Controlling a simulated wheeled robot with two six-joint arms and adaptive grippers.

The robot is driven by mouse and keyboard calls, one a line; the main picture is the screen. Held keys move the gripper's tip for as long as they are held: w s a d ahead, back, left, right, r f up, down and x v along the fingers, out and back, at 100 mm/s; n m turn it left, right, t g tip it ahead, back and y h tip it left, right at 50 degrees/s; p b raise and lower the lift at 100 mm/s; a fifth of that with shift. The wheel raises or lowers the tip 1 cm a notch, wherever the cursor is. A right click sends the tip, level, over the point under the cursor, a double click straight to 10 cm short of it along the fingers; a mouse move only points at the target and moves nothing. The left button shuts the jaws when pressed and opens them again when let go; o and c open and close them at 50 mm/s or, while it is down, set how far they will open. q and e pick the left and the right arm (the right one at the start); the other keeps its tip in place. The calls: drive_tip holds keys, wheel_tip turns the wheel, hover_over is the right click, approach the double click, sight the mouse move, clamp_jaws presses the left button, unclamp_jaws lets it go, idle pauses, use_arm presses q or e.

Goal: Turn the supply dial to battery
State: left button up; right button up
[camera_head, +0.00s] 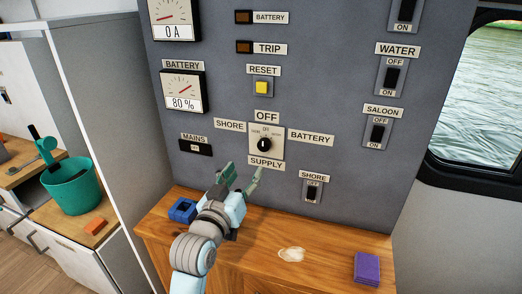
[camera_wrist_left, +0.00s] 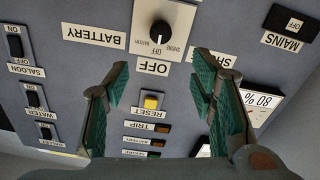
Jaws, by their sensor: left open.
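The supply dial is a black round knob (camera_head: 264,144) on a pale square plate on the grey panel, labelled OFF above, SHORE left, BATTERY right and SUPPLY below. It also shows at the top of the left wrist view (camera_wrist_left: 161,34), upside down, where its white mark seems to point to OFF. My left gripper (camera_head: 245,173) is open and empty, just below the dial in the head view and apart from it. In the left wrist view its green-padded fingers (camera_wrist_left: 160,82) are spread, with the knob beyond the tips. My right gripper is not in view.
The panel also holds a MAINS switch (camera_head: 195,147), a yellow RESET button (camera_head: 262,87), a SHORE switch (camera_head: 312,191) and a SALOON switch (camera_head: 377,132). On the wooden counter below lie a blue object (camera_head: 182,210), a pale item (camera_head: 291,254) and a purple block (camera_head: 367,267).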

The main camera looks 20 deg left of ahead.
sight(263, 146)
use_arm(q)
drive_tip(key=w, duration=1.3)
drive_tip(key=shift+w+d+f, duration=0.15)
drive_tip(key=shift+w+d, duration=0.1)
drive_tip(key=shift+d, duration=0.15)
drive_tip(key=c, duration=1.1)
